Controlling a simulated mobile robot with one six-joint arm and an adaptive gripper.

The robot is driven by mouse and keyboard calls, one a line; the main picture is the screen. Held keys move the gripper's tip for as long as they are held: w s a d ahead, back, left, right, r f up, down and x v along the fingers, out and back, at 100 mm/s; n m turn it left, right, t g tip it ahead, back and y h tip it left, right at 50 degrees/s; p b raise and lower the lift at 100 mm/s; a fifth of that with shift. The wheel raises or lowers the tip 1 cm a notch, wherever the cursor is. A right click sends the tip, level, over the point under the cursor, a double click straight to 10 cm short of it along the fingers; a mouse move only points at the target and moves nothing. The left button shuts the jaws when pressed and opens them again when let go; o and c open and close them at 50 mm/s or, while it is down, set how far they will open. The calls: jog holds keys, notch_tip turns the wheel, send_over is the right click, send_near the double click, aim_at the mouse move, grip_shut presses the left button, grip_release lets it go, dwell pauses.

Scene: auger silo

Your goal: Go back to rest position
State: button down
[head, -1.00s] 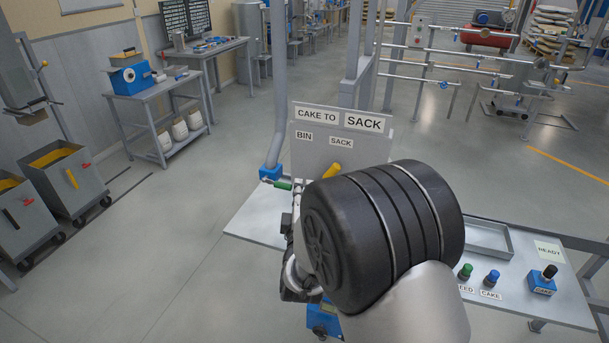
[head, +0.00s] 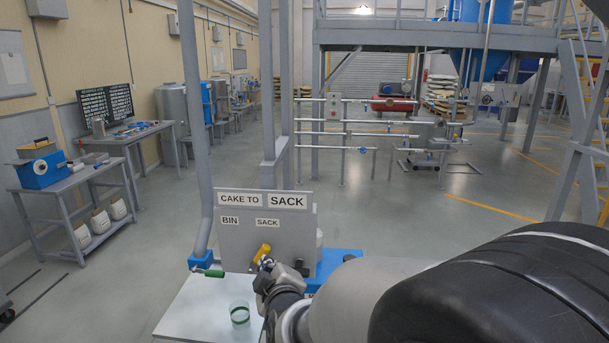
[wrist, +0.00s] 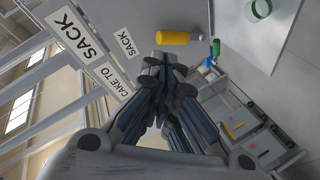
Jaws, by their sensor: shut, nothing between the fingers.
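My gripper (head: 268,268) is in front of the grey sign panel (head: 285,238), whose labels read CAKE TO SACK, BIN and SACK. In the wrist view my gripper (wrist: 166,66) is shut and empty. A yellow handle (head: 263,252) on the panel shows just beyond the fingertips. It also shows in the wrist view (wrist: 173,38), and I cannot tell whether the fingers touch it. My arm fills the lower right of the head view and hides much of the bench.
A green-handled valve (head: 213,273) sits left of the panel, at the foot of a grey pipe (head: 196,150). A clear jar with a green band (head: 240,314) stands on the pale bench top (head: 185,310). Grey posts rise behind the panel. Open floor lies to the left and beyond.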

jog(key=s+d+r+m+g+h, duration=0.2)
jog(key=s+d+m+g, duration=0.4)
jog(key=s+d, duration=0.75)
jog(key=s+d+f+m+g+h, duration=0.1)
jog(key=s+d+m, duration=0.3)
jog(key=s, duration=0.6)
jog(key=s+d+f+m+g+h, duration=0.1)
jog(key=s+d+m+g, duration=0.1)
jog(key=s, duration=0.8)
jog(key=d+m, duration=0.1)
jog(key=d, duration=0.1)
jog(key=shift+d+f+m, duration=0.3)
jog(key=shift+f+m, duration=0.05)
jog(key=shift+m, duration=0.05)
jog(key=c, duration=2.4)
grip_release()
